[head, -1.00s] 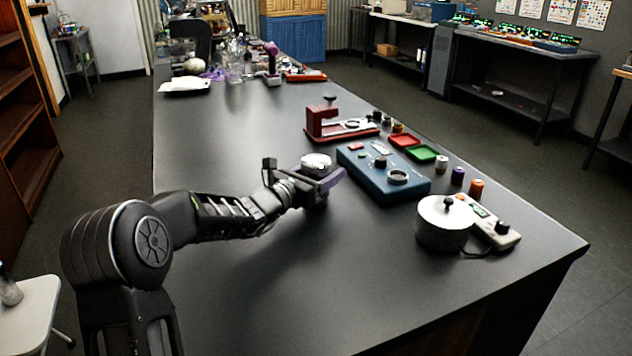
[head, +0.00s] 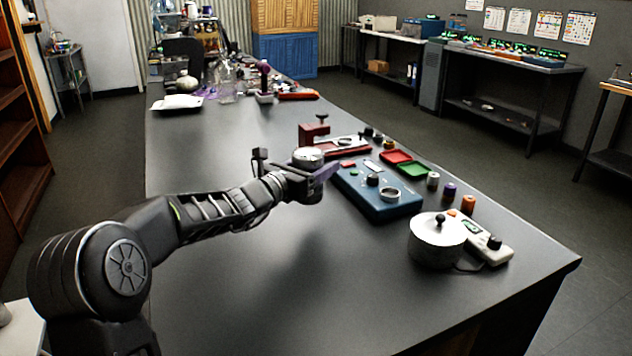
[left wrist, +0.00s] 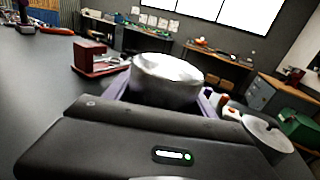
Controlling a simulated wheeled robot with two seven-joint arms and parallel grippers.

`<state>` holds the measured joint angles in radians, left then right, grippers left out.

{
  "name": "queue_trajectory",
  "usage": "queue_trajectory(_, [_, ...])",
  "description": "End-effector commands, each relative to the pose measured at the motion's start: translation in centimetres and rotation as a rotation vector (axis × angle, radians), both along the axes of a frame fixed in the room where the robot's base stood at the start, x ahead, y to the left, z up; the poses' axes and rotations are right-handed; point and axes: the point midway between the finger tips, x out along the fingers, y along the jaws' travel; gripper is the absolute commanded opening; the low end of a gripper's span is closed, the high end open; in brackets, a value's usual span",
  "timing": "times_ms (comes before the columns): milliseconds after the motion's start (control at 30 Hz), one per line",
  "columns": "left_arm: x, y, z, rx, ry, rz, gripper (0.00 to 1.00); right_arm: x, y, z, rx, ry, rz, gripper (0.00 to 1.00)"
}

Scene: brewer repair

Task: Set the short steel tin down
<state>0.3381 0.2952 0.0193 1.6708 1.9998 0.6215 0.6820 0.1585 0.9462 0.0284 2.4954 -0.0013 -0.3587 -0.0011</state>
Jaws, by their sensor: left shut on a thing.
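The short steel tin (head: 308,153) is a low, round, silvery tin, held upright in my left gripper (head: 318,172). In the left wrist view the tin (left wrist: 167,76) sits between the purple fingers, and its lower part is hidden by the gripper body. The gripper is shut on the tin above the dark table (head: 240,130), to the left of the blue box and in front of the red device. A shadow lies on the table below the arm. My right gripper is not in view.
A blue box (head: 378,198) with knobs and a ring is close to the right. Beyond it are a red clamp-like device (head: 318,136), red (head: 396,156) and green trays (head: 414,168), and small coloured jars. A lidded steel pot (head: 437,243) stands nearer. The table's left and front are clear.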

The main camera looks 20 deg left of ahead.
Motion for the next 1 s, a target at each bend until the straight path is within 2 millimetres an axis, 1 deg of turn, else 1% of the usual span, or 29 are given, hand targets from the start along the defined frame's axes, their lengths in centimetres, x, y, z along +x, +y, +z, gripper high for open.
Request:
queue_trajectory(33, [0.0, 0.0, 1.3, 0.002, -0.006, -0.001, 0.05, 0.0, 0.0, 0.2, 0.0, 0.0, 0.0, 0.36])
queue_trajectory(100, [0.0, 0.0, 2.3, 0.001, -0.004, 0.0, 0.05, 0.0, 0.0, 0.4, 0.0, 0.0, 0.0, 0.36])
queue_trajectory(233, [0.0, 0.0, 3.4, 0.0, -0.002, -0.001, 0.05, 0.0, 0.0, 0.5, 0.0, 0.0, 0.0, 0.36])
queue_trajectory(1000, [0.0, 0.0, 3.5, 0.0, -0.001, 0.0, 0.05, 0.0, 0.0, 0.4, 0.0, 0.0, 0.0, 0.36])
